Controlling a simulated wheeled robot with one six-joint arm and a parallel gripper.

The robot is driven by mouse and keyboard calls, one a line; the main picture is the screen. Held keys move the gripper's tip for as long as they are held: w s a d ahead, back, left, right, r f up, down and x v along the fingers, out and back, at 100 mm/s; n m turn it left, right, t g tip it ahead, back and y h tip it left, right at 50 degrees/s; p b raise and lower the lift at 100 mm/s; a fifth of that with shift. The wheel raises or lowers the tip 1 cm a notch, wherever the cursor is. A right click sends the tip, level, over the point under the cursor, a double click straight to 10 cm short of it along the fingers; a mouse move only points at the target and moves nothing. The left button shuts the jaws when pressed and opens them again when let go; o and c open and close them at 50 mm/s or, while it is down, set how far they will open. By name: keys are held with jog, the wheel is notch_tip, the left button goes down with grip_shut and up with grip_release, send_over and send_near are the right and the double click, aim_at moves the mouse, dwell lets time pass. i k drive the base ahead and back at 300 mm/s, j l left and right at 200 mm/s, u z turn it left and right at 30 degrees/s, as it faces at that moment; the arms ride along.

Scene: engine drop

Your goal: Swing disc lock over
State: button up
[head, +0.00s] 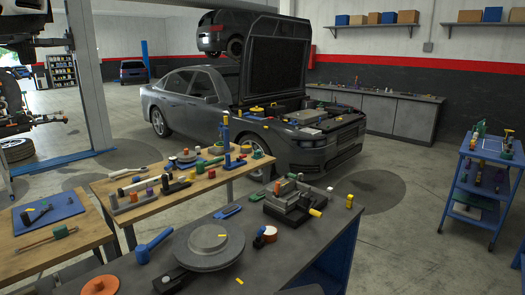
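A grey brake disc (208,257) with a raised round hub lies flat on the dark workbench (258,262) in the front. A small yellow mark or piece (222,236) shows on its hub. A black block-like part (172,281) is at the disc's lower left edge; I cannot tell whether it is the disc lock or whether it touches the disc. No other part shows clearly as a lock. My gripper is not in view.
A blue-handled tool (153,246) lies left of the disc. A red and white round item (268,234) and a vise-like grey block (293,200) with a yellow handle stand to the right. A wooden bench (150,213) with several tools is behind. A dark car (300,140) has its hood up.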

aim_at(262, 229)
jog(key=l+z, duration=0.1)
jog(key=l, duration=0.2)
jog(key=i+l+u, duration=0.15)
jog(key=i+u, duration=0.35)
jog(key=i+l+u, duration=0.3)
jog(key=u, duration=0.2)
